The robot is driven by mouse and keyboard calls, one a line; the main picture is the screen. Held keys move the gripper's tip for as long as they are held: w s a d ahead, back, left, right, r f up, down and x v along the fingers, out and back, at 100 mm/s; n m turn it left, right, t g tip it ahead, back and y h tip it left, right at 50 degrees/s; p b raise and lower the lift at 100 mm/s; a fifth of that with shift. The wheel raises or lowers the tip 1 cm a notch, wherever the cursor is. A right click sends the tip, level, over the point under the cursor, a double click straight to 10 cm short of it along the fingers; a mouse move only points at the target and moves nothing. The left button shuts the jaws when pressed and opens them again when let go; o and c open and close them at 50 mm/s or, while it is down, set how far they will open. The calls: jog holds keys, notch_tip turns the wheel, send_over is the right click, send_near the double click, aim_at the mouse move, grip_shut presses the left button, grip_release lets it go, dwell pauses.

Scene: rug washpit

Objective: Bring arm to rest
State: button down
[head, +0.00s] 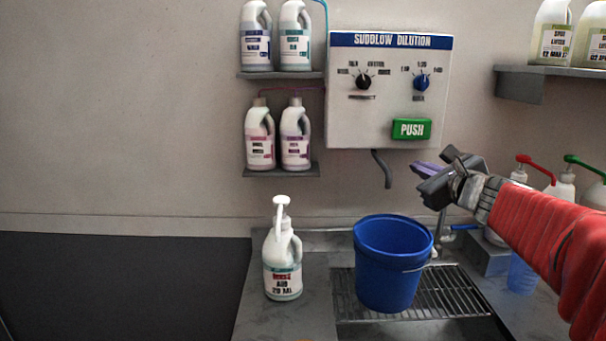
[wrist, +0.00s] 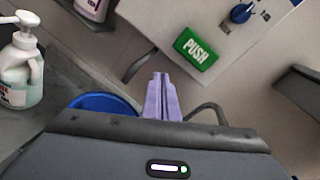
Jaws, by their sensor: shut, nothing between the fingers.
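My gripper (head: 424,168) is at the end of my red-sleeved arm, which reaches in from the right in the head view. Its purple fingers (wrist: 161,98) are shut with nothing between them. They are in the air above the blue bucket (head: 386,270), in front of the wall and apart from the dilution panel (head: 388,110). The bucket stands on a metal grate, and part of its rim shows in the wrist view (wrist: 92,102). The bucket's inside is only partly visible.
A white pump bottle (head: 282,262) stands left of the bucket. The green PUSH button (head: 411,129) is above my gripper. Bottles with red and green pumps (head: 562,186) stand behind my arm. Shelves with jugs (head: 277,172) hang left of the panel. A drain grate (head: 462,300) lies below.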

jog(key=s+a+f+n+g+y, duration=0.1)
jog(key=s+a+f+n+g, duration=0.3)
jog(key=s+a+f+n, duration=0.3)
jog(key=s+a+f+n+g+y, duration=0.1)
jog(key=s+a+f+n+g, duration=0.35)
jog(key=s+f+n, duration=0.5)
jog(key=s+f+n+g+h, duration=0.1)
jog(key=s+f+n+h, duration=0.1)
jog(key=s+n, duration=0.4)
jog(key=s+f+n+g+h, duration=0.1)
jog(key=s+f+n, duration=0.4)
jog(key=s, duration=0.9)
jog(key=shift+a+n+h, duration=0.15)
jog(key=shift+n+h, duration=0.4)
jog(key=shift+h, duration=0.15)
